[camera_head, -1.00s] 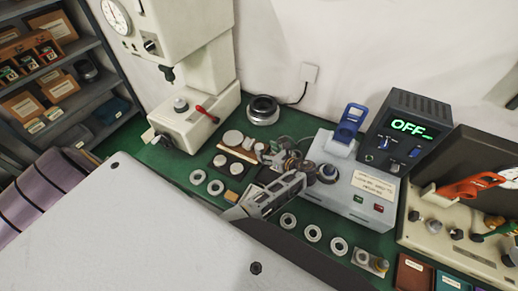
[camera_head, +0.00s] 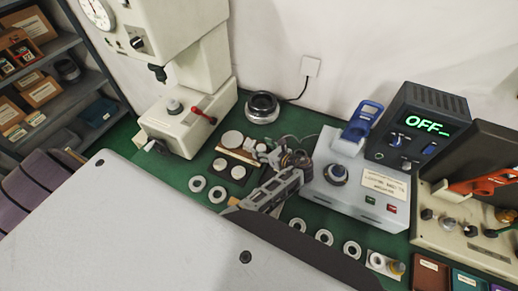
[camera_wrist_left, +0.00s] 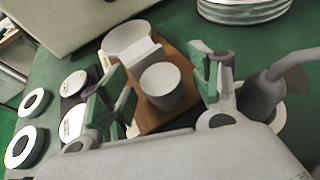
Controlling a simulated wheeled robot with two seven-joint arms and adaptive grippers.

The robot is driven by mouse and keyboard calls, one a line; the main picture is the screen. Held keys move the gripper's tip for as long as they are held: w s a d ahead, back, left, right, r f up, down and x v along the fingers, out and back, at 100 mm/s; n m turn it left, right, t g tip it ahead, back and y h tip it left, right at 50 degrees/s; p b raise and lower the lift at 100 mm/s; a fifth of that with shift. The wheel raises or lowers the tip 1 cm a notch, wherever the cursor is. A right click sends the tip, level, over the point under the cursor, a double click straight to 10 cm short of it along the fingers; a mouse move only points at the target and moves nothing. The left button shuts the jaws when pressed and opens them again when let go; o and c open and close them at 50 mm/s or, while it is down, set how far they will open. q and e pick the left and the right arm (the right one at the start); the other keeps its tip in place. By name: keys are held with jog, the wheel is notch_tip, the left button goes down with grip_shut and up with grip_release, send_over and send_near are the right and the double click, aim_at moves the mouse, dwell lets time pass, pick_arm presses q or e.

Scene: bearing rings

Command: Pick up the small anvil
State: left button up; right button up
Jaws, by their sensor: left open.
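The small anvil (camera_wrist_left: 160,86) looks like a short pale grey cylinder standing upright on a brown wooden board (camera_wrist_left: 150,122) in the left wrist view. My left gripper (camera_wrist_left: 162,84) is open, with one green-padded finger to each side of the small anvil; contact is not visible. In the head view my left gripper (camera_head: 278,176) is over the green mat, left of the control box, and partly covers the board. My right gripper is not in view.
Pale discs on a dark pad (camera_head: 233,139) lie left, with loose rings (camera_head: 217,194) nearby. The control box (camera_head: 340,190) is right.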

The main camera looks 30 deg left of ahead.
aim_at(263, 149)
pick_arm(q)
jog(key=shift+d+r, duration=0.15)
jog(key=shift+d, duration=0.05)
jog(key=shift+a, duration=0.1)
jog(key=c, duration=1.3)
jog(key=shift+c, duration=0.2)
notch_tip(263, 149, up, 10)
dwell(0.5)
